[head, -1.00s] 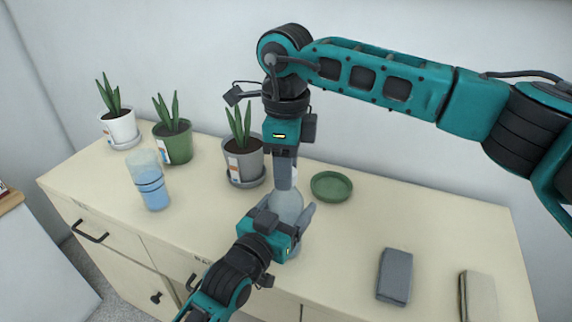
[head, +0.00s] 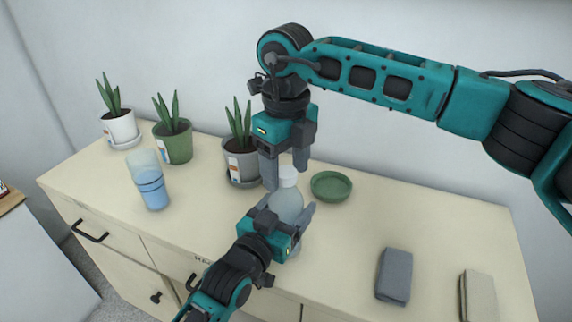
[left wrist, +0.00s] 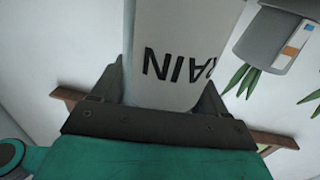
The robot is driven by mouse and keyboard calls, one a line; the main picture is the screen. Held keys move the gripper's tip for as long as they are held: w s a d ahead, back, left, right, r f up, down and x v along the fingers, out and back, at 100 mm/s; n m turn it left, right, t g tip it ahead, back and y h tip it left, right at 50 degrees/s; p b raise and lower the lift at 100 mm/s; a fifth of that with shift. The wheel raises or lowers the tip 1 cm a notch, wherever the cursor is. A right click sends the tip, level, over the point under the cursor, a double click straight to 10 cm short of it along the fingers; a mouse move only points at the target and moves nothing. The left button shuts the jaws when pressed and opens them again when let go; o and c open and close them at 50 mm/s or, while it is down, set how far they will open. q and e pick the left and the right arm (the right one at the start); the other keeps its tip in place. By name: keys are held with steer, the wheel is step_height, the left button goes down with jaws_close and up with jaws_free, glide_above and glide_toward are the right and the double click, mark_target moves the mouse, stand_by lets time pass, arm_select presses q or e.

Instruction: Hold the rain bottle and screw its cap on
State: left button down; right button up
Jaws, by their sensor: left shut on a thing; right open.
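The rain bottle (head: 287,203), pale and translucent, stands upright near the front of the cabinet top. My left gripper (head: 286,222) is shut on its body. In the left wrist view the bottle (left wrist: 175,45) fills the space between the jaws (left wrist: 165,95), with the dark letters RAIN upside down. The white cap (head: 288,177) sits at the top of the bottle; its thread is not visible. My right gripper (head: 285,176) points down from above, open, with one finger on each side of the cap. I cannot tell whether either finger touches it.
Potted plants in white (head: 121,130), green (head: 174,145) and grey (head: 243,164) pots stand along the back left. A glass of blue liquid (head: 152,190) is at left. A green saucer (head: 331,187) lies close right of the bottle. Grey (head: 394,276) and beige (head: 477,297) blocks lie front right.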

steer(key=shift+r, duration=2.25)
steer(key=shift+c, duration=0.4)
steer(key=r+n, duration=0.1)
steer(key=n, duration=0.3)
steer(key=shift+r, duration=0.35)
steer(key=n, duration=0.1)
steer(key=r+n, duration=0.1)
steer(key=n, duration=0.2)
steer(key=shift+r+n, duration=0.4)
steer(key=shift+f, duration=4.05)
